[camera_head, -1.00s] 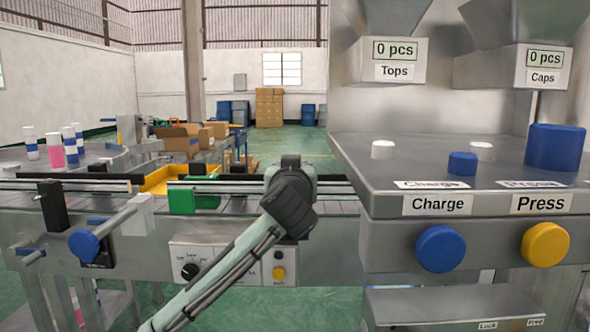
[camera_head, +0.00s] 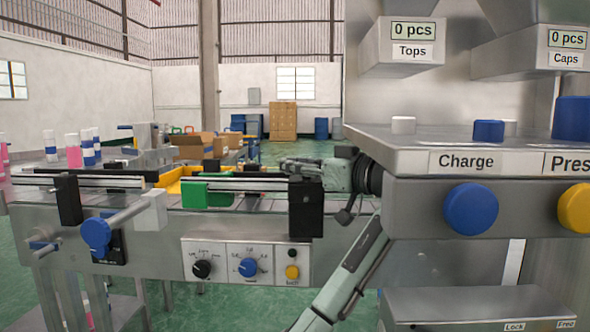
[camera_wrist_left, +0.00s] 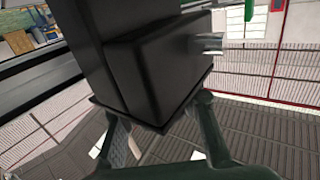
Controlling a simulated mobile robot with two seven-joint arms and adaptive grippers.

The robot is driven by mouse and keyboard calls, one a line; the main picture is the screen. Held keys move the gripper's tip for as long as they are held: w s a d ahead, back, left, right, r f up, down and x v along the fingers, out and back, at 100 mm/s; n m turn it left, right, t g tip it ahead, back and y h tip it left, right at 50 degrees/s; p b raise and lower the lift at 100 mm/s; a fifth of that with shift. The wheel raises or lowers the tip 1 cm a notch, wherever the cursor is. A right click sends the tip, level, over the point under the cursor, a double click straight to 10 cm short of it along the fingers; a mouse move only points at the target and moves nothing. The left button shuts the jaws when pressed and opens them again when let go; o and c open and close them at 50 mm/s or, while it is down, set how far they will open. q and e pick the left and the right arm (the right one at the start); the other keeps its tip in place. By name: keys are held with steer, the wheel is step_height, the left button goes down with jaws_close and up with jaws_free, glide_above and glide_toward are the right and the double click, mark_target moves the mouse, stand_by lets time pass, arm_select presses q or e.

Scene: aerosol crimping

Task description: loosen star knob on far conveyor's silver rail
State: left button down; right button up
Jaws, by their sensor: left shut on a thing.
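My left gripper (camera_head: 312,168) reaches in from the right, level with the top of a black clamp block (camera_head: 306,210) at the right end of the conveyor's silver rail (camera_head: 240,185). In the left wrist view, the left gripper (camera_wrist_left: 155,112) has its fingers on either side of a dark block-shaped part (camera_wrist_left: 160,70) and is shut on it. A short silver rod (camera_wrist_left: 208,43) sticks out of this part. I cannot make out a star shape there. A blue knob (camera_head: 96,236) sits on a rod at the conveyor's left. My right gripper is not in view.
A control panel (camera_head: 246,262) with dials is on the conveyor front. The steel machine with the Charge button (camera_head: 471,209) stands close to the right of my left arm. Bottles (camera_head: 74,152) stand at the far left.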

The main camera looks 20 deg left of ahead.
arm_select(q)
steer(key=n+g, duration=0.1)
steer(key=g, duration=0.1)
steer(key=s+n+g, duration=0.1)
steer(key=n+g, duration=0.1)
steer(key=g, duration=0.1)
steer(key=n+g+y, duration=0.1)
steer(key=g, duration=0.1)
steer(key=shift+s+a+n, duration=0.1)
steer(key=shift+s+n, duration=0.2)
steer(key=shift+n, duration=0.1)
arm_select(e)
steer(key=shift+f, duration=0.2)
arm_select(q)
steer(key=shift+g, duration=0.4)
steer(key=c, duration=1.1)
jaws_free()
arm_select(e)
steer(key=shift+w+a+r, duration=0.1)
arm_select(q)
steer(key=shift+t, duration=0.3)
